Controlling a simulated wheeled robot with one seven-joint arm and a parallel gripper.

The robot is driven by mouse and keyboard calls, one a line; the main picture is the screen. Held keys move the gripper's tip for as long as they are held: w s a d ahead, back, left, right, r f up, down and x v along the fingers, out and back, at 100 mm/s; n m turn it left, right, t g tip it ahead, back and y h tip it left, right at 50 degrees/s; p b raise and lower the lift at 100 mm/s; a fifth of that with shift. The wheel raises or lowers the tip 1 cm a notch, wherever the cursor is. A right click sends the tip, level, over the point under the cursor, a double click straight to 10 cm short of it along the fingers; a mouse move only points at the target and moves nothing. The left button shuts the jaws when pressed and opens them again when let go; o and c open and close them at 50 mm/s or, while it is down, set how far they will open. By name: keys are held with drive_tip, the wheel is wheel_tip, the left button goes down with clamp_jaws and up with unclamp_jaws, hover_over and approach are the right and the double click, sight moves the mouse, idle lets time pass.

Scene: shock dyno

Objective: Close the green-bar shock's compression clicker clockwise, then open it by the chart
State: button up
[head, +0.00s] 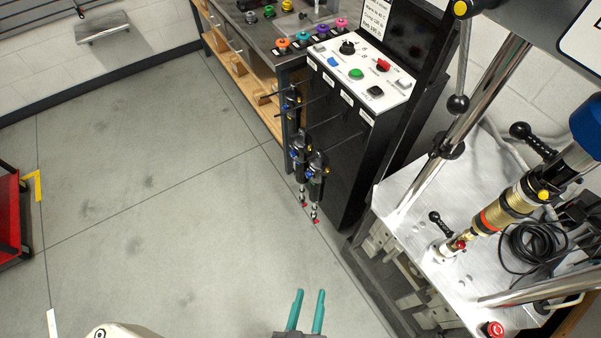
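My gripper (306,312) is at the bottom edge, over bare floor. Its two teal fingers are apart with nothing between them. Several dark shocks hang on the black cabinet's side, including an upper one (292,103), a middle one (299,147) and a lower one (317,170). The lower two have red parts at their bottom ends. A gold-bodied shock (507,204) is mounted in the dyno at right, with a red knob (461,244) near its lower end. I cannot make out a green bar on any shock. A printed sheet (375,18) is at the top; its text is mostly unreadable.
The control panel (398,92) has coloured buttons on the black cabinet. The workbench (262,38) carries coloured knobs. The dyno's metal plate (402,197) holds cables and a red stop button (492,329). A red cart (10,220) stands at left. The middle floor is clear.

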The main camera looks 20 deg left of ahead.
drive_tip(key=w+a+f+n+g, duration=0.3)
drive_tip(key=w+f+n, duration=0.3)
drive_tip(key=f+n, duration=0.5)
drive_tip(key=n+t+h, duration=0.4)
drive_tip(key=n+h, duration=0.7)
drive_tip(key=h, duration=0.1)
approach(306, 175)
drive_tip(key=x, duration=0.7)
drive_tip(key=shift+d, duration=0.1)
clamp_jaws()
